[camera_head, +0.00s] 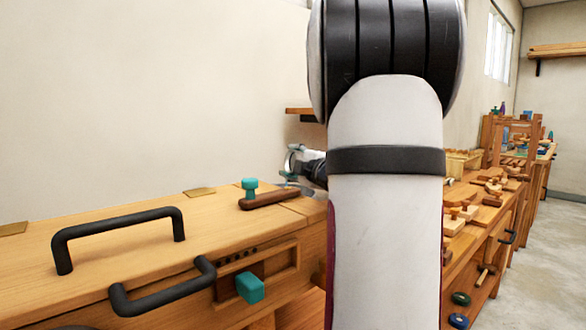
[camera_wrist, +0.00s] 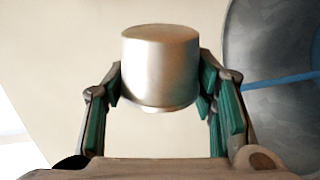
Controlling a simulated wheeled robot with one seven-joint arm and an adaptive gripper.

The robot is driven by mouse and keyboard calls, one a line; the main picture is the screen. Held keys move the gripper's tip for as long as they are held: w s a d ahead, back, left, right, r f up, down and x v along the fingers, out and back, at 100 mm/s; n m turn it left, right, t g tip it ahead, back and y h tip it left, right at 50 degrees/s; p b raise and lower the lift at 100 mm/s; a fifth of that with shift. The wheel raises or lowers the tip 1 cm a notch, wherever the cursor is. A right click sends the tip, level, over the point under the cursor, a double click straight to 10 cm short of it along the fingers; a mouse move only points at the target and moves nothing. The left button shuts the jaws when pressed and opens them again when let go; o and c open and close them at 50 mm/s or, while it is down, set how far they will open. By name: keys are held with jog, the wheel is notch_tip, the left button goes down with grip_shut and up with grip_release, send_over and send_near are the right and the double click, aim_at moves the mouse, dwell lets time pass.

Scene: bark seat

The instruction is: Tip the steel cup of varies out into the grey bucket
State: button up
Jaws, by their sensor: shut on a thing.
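The steel cup (camera_wrist: 160,68) is between the teal-padded fingers of my gripper (camera_wrist: 160,85) in the wrist view, and the gripper is shut on it. A smooth, closed round face of the cup shows at the top; its mouth and contents are not visible. A large grey curved surface with a blue band (camera_wrist: 275,95) fills the right of the wrist view, apart from the cup; it may be the grey bucket, but I cannot be sure. In the head view my gripper (camera_head: 303,165) shows only partly beside my arm, above the far end of the bench. No bucket is clear there.
A wooden bench (camera_head: 110,235) with black handles (camera_head: 120,222) stands at the left. A wooden tool with a teal knob (camera_head: 268,198) lies on it. More benches with wooden tools (camera_head: 490,185) run along the right wall. The floor (camera_head: 555,250) at the far right is clear.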

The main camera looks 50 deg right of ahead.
jog(key=shift+w+a+f+n+b, duration=0.15)
jog(key=shift+a+n+b, duration=0.15)
jog(key=shift+n+b, duration=1.1)
jog(key=shift+w+a+f+n+b, duration=0.15)
jog(key=shift+a+n+b, duration=0.1)
jog(key=shift+n+b, duration=1.1)
jog(key=shift+a+r+b, duration=0.1)
jog(key=shift+r+b, duration=0.05)
jog(key=shift+b, duration=0.8)
jog(key=shift+a+r+n+b, duration=0.1)
jog(key=shift+n+b, duration=0.2)
jog(key=shift+n, duration=0.15)
jog(key=shift+w, duration=0.1)
